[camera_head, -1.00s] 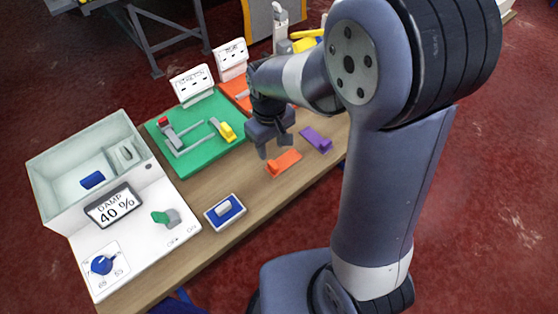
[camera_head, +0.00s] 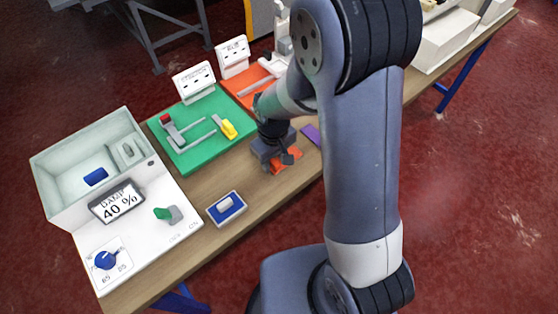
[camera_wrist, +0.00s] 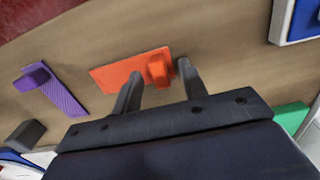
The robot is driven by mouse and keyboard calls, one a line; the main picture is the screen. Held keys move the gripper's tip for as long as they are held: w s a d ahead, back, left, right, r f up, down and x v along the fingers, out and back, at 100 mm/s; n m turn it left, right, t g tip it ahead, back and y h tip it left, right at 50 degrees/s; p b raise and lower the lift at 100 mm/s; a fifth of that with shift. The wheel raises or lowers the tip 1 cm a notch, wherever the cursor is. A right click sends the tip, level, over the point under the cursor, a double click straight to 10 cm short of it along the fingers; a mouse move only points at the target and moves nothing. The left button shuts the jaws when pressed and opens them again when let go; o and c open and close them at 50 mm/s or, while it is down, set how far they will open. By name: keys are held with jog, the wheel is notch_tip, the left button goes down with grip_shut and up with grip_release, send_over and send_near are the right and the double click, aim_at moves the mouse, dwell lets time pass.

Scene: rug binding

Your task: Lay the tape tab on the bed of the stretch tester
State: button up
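An orange tab (camera_head: 288,162) with a raised block lies on the wooden table; it also shows in the wrist view (camera_wrist: 115,74). A purple tab (camera_head: 311,133) of similar form lies beside it, and in the wrist view (camera_wrist: 60,94). I cannot tell from a label which is the tape tab. My gripper (camera_head: 284,156) is low over the orange tab. In the wrist view its fingers (camera_wrist: 160,72) are open, with the orange block between the tips, nearer the right finger. The green board (camera_head: 205,155), seemingly the stretch tester, has grey rails, a red part and a yellow part.
A white damp box (camera_head: 165,240) reading 40 % stands at the left. A small blue-and-white pad (camera_head: 226,208) lies near the table's front edge. An orange board (camera_head: 240,91) and upright white signs (camera_head: 194,82) stand at the back. Bare table lies between pad and green board.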

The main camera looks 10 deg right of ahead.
grip_shut()
dwell(0.3)
